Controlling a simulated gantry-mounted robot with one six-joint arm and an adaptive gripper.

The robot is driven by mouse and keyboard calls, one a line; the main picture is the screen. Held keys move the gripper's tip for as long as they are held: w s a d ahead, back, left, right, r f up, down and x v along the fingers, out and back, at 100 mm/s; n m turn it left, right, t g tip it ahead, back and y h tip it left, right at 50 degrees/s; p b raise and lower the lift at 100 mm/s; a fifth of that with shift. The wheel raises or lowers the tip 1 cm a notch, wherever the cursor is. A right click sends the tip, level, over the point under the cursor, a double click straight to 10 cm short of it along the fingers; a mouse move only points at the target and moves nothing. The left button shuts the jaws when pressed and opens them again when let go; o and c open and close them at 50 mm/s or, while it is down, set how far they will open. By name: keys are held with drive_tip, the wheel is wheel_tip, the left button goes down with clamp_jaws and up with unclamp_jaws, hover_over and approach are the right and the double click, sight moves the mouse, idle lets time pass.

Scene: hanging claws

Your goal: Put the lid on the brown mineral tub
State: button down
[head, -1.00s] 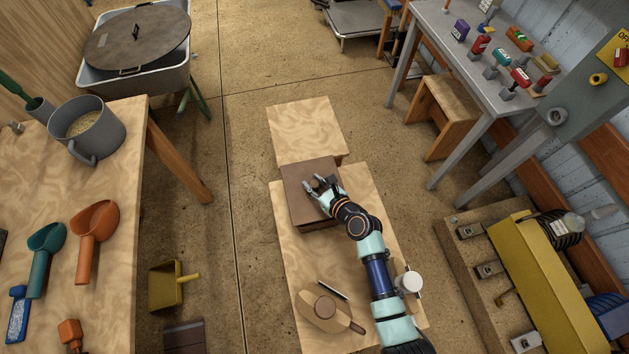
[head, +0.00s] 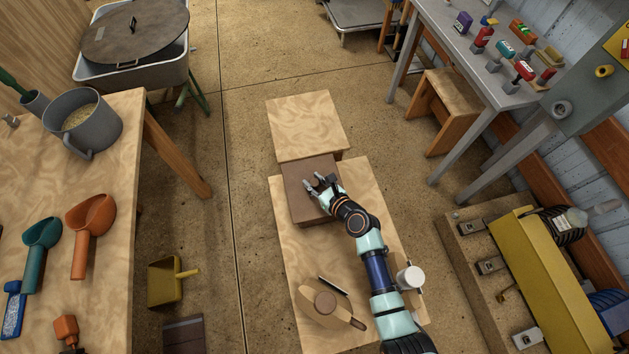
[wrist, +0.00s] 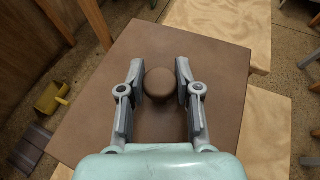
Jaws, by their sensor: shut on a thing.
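The lid is a flat, square brown plate (head: 298,205) with a round knob, over the front wooden platform in the head view. In the wrist view the lid (wrist: 105,90) fills the middle, and its knob (wrist: 159,82) sits between my two fingers. My gripper (head: 318,182) is shut on the knob, seen from above in the wrist view (wrist: 160,75). The brown tub's body is hidden beneath the lid, apart from perhaps a thin dark strip at the near edge. I cannot tell whether the lid rests flush on its rim.
A pale wooden block (head: 305,125) stands just behind. A wooden paddle-shaped piece (head: 322,305) and a white cup (head: 410,279) are on the front platform (head: 290,260). A workbench with scoops (head: 120,200) flanks the left.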

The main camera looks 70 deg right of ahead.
drive_tip(key=shift+f+b, duration=0.5)
drive_tip(key=shift+f, duration=0.4)
idle(0.6)
drive_tip(key=c, duration=0.7)
unclamp_jaws()
drive_tip(key=shift+r, duration=0.15)
wheel_tip(320, 180, up, 10)
drive_tip(key=shift+f, duration=0.1)
